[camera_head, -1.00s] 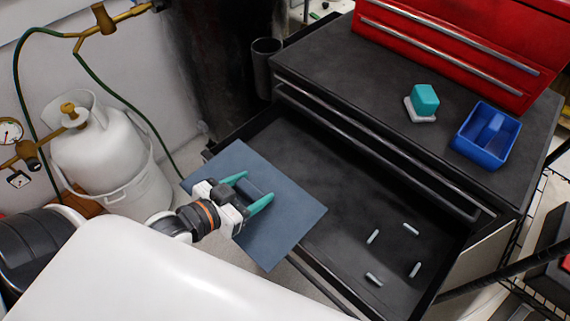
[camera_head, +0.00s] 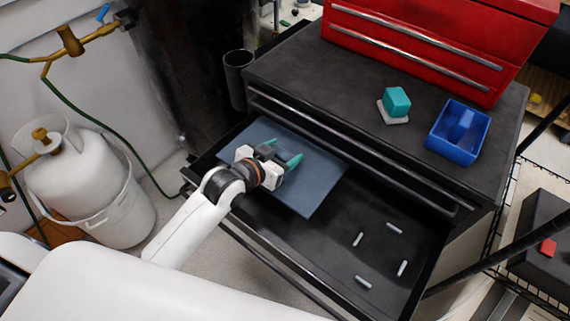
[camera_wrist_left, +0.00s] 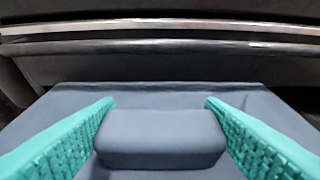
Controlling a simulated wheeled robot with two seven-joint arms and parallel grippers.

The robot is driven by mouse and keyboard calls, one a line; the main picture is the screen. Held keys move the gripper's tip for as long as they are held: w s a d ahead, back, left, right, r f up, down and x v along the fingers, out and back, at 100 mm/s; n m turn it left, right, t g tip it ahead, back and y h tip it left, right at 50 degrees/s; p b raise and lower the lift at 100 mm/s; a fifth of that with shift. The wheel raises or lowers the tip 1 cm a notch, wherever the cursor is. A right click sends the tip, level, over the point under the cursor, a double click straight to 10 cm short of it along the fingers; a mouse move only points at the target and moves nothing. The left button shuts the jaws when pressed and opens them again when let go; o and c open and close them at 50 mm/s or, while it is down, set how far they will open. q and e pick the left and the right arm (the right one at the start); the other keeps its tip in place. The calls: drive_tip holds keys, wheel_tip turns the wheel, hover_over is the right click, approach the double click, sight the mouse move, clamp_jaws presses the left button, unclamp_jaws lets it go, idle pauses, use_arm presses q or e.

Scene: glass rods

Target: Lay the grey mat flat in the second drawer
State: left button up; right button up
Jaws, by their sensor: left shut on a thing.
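The grey mat (camera_head: 310,190) is a flat blue-grey sheet with a raised block (camera_wrist_left: 160,138) on top. It is over the left part of the open second drawer (camera_head: 335,245), roughly level and turned in line with the drawer. I cannot tell whether it touches the drawer floor. My left gripper (camera_head: 284,152) is shut on the mat's block; in the left wrist view its teal fingers press on both sides of it. The mat's far edge lies close to the cabinet front. My right gripper is not in view.
Several small glass rods (camera_head: 358,239) lie in the drawer's right part, apart from the mat. On the cabinet top (camera_head: 300,70) stand a teal cube (camera_head: 397,99) on a grey pad, a blue tray (camera_head: 474,149) and a red toolbox (camera_head: 420,30). A white gas cylinder (camera_head: 75,175) stands at left.

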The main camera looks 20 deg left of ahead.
use_arm(q)
drive_tip(key=f, duration=0.6)
drive_tip(key=shift+w+d+b, duration=0.15)
drive_tip(key=shift+w+b, duration=0.15)
drive_tip(key=shift+b, duration=0.05)
drive_tip(key=shift+c, duration=0.5)
drive_tip(key=shift+w+d+f, duration=0.1)
drive_tip(key=shift+w+f, duration=0.3)
drive_tip(key=shift+f, duration=0.1)
drive_tip(key=shift+s+f, duration=0.1)
drive_tip(key=shift+f, duration=0.55)
drive_tip(key=o, duration=1)
drive_tip(key=shift+s+f, duration=0.1)
drive_tip(key=shift+o, duration=0.8)
drive_tip(key=shift+s+f, duration=0.1)
drive_tip(key=shift+r, duration=0.25)
drive_tip(key=r+v, duration=0.1)
drive_tip(key=v, duration=1.1)
drive_tip(key=shift+w+r+p, duration=0.15)
drive_tip(key=shift+w+p, duration=0.1)
drive_tip(key=shift+p, duration=0.1)
